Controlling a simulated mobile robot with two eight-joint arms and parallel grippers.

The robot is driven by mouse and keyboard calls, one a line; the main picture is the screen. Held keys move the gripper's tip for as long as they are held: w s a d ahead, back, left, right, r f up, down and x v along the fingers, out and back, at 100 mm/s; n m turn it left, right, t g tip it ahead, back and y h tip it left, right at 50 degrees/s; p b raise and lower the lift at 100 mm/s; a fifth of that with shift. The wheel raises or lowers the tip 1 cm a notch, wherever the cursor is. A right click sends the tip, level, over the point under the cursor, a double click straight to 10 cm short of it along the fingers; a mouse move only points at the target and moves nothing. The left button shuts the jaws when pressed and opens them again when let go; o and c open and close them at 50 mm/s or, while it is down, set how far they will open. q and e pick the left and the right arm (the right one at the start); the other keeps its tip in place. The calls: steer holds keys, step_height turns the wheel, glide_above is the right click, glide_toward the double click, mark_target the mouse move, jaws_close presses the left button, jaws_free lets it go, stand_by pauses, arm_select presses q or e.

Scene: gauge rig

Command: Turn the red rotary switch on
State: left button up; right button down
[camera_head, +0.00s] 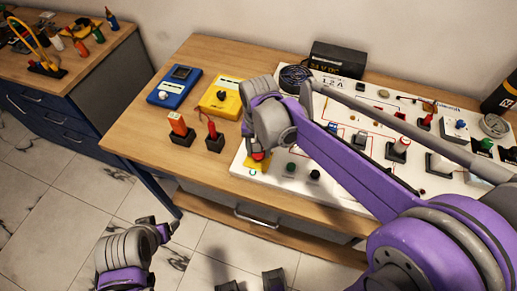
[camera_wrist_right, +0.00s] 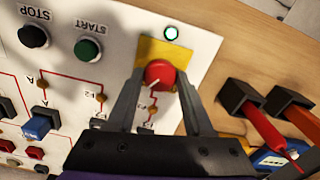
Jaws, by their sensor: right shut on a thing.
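The red rotary switch (camera_wrist_right: 160,73) sits on a yellow plate (camera_wrist_right: 147,48) at the edge of the white panel. It has a white pointer line, slanting toward lower left in the right wrist view. My right gripper (camera_wrist_right: 159,80) is shut on the knob, one finger on each side. In the head view the switch (camera_head: 259,156) shows only as a bit of red under my right gripper (camera_head: 262,150). A small lamp (camera_wrist_right: 171,33) beside the plate glows pale green. My left arm's end (camera_head: 130,252) is at the lower left, away from the table; its fingers are not clear.
The white panel (camera_head: 225,165) carries green START (camera_wrist_right: 87,49) and black STOP (camera_wrist_right: 33,36) buttons close to the switch. Blue (camera_head: 174,88) and yellow (camera_head: 220,97) meters lie behind. A black box (camera_head: 337,58) stands at the back.

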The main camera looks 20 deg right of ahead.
steer(key=shift+m, duration=1.1)
steer(key=shift+c, duration=1.4)
jaws_free()
step_height(320, 180, up, 11)
steer(key=shift+p, duration=0.35)
steer(key=shift+f, duration=0.15)
